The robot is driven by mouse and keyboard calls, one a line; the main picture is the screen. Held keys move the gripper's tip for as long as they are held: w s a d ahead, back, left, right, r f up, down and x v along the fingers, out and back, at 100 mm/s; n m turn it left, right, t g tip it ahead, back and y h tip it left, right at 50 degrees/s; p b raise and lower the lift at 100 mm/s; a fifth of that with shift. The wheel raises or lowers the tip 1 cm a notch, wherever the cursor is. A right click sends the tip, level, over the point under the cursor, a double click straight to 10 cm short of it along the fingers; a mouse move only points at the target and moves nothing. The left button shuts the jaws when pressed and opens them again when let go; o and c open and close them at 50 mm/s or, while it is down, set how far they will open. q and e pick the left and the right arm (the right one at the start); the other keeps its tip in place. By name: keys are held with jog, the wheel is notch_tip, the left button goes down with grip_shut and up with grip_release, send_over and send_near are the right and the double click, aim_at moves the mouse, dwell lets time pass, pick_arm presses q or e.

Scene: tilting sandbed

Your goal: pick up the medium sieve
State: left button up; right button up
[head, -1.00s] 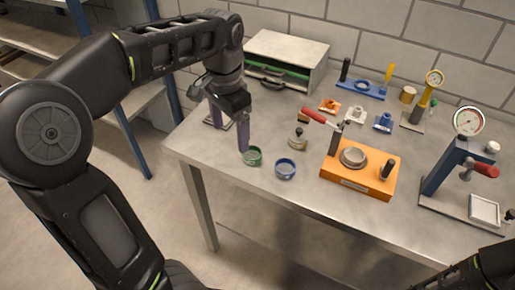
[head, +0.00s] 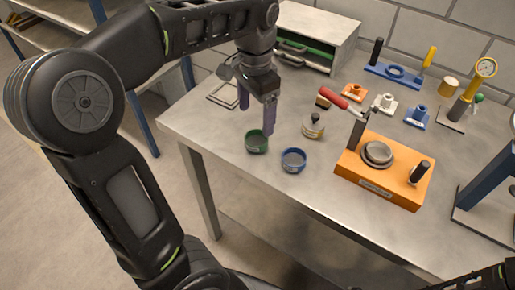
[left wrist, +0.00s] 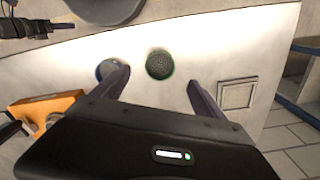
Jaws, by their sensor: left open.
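Two small round sieves stand near the table's front edge: a green-rimmed one (head: 257,141) and a blue-rimmed one (head: 293,160) to its right. I cannot tell from their labels which is the medium one. My left gripper (head: 256,116) is open and empty, fingers pointing down, just above and behind the green sieve. In the left wrist view, the green sieve (left wrist: 159,64) shows its dark mesh between and beyond the fingertips (left wrist: 157,80). The blue sieve (left wrist: 103,68) is partly hidden behind one finger there. My right gripper is not in view.
A brass-coloured weight-like piece (head: 313,126) stands behind the blue sieve. An orange block (head: 350,172) with a round dish and a red-handled lever is to the right. A pale square frame (head: 213,98) lies left of the gripper. A cabinet (head: 318,32) stands at the back.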

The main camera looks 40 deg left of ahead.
aim_at(257, 142)
pick_arm(q)
jog(key=shift+f, duration=0.15)
jog(key=shift+f, duration=1.3)
jog(key=shift+w+f+p, duration=0.1)
jog(key=shift+f+p, duration=0.3)
jog(key=shift+f, duration=2.2)
jog(key=shift+c, duration=0.5)
jog(key=c, duration=1.4)
